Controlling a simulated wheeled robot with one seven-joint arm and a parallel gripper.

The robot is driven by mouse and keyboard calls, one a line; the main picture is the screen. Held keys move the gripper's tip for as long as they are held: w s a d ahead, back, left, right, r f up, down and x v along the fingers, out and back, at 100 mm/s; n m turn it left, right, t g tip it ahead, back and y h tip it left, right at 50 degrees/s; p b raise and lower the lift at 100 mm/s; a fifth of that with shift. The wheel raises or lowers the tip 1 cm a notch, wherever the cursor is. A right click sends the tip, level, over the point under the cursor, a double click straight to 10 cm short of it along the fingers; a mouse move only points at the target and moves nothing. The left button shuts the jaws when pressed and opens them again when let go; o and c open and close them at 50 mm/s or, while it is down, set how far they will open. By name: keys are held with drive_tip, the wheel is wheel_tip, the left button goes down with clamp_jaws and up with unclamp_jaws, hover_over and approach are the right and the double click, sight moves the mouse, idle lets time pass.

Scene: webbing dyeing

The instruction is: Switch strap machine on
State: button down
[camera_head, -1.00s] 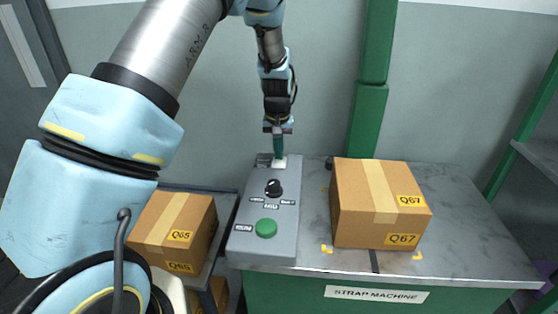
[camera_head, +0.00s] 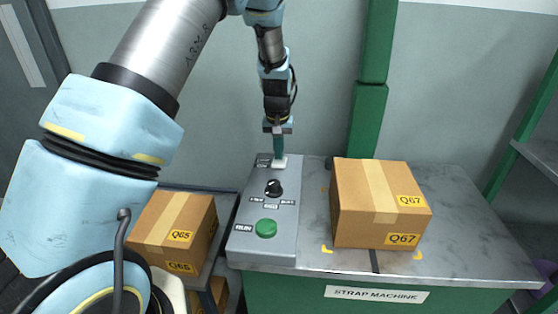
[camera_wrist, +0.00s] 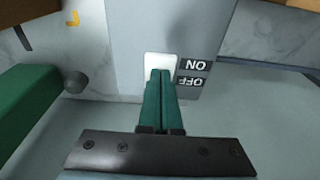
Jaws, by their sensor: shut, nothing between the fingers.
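The strap machine (camera_head: 459,225) is a green bench with a grey marbled top and a "STRAP MACHINE" label. On its left end is a grey control panel (camera_head: 246,213) with a black knob (camera_head: 273,188) and a green run button (camera_head: 266,228). A white rocker switch (camera_head: 280,163) sits at the panel's far end; it also shows in the wrist view (camera_wrist: 157,62), beside ON and OFF labels (camera_wrist: 191,75). My gripper (camera_head: 279,157) points down with its green fingers shut together, empty. In the wrist view its fingertips (camera_wrist: 161,74) overlap the switch; whether they press it I cannot tell.
A cardboard box labelled Q67 (camera_head: 372,205) stands on the bench right of the panel. A box labelled Q65 (camera_head: 172,232) is on a lower surface to the left. A green post (camera_head: 368,115) rises behind the bench. The bench's right part is clear.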

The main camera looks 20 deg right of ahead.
sight(279, 164)
drive_tip(key=shift+f+b, duration=0.55)
drive_tip(key=shift+f, duration=0.4)
idle(0.5)
drive_tip(key=shift+r+p, duration=2.55)
drive_tip(key=shift+r, duration=1)
